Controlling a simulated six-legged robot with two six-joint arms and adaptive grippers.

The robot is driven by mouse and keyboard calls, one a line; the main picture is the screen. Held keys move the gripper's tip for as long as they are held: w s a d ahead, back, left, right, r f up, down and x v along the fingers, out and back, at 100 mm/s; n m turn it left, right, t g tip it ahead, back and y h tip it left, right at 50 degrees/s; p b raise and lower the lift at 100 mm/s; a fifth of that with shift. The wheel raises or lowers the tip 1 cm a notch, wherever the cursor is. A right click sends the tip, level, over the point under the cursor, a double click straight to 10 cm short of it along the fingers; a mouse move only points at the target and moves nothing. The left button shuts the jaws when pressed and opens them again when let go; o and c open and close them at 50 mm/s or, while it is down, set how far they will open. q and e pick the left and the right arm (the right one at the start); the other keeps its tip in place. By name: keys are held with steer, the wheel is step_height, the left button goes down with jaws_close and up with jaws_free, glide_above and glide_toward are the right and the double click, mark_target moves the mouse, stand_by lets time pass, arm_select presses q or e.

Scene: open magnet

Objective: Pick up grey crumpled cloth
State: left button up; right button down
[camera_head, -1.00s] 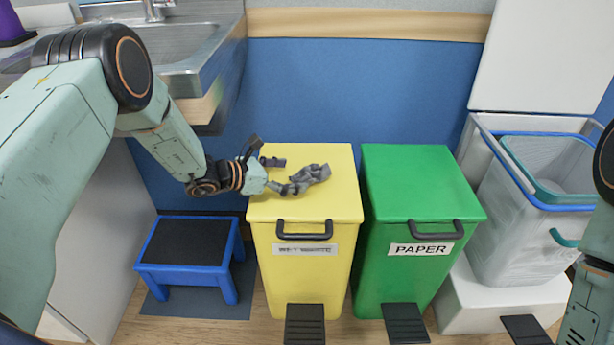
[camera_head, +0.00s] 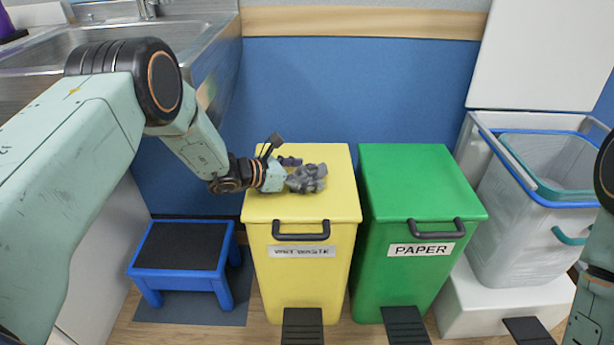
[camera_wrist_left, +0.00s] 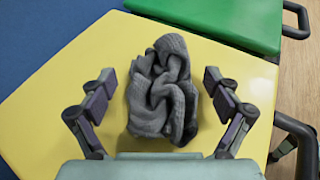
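The grey crumpled cloth (camera_head: 309,178) lies in a bunched heap on the lid of the yellow bin (camera_head: 273,208). In the left wrist view the cloth (camera_wrist_left: 164,90) is between the two spread fingers of my left gripper (camera_wrist_left: 160,85), with a gap of yellow lid showing on each side. In the head view my left gripper (camera_head: 293,172) is low over the lid, right at the cloth, and partly overlaps it. My right arm shows only at the right edge, and its gripper is out of view.
A green bin labelled PAPER (camera_head: 416,190) stands right of the yellow bin. A blue step stool (camera_head: 180,258) is on the floor at the left, below the sink (camera_head: 120,50). A lined white bin (camera_head: 515,225) stands open at the right.

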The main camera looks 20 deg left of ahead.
arm_select(q)
steer(key=c, duration=0.8)
steer(key=shift+r+p, duration=0.35)
steer(key=shift+r, duration=0.2)
steer(key=r, duration=0.1)
steer(key=p, duration=0.1)
steer(key=r+p, duration=0.1)
steer(key=shift+s+a+r, duration=0.25)
steer(key=shift+a+r, duration=0.05)
steer(key=shift+r, duration=0.05)
steer(key=s+a+p, duration=0.5)
steer(key=s+a, duration=0.7)
steer(key=shift+s+f, duration=0.15)
steer(key=shift+s, duration=0.1)
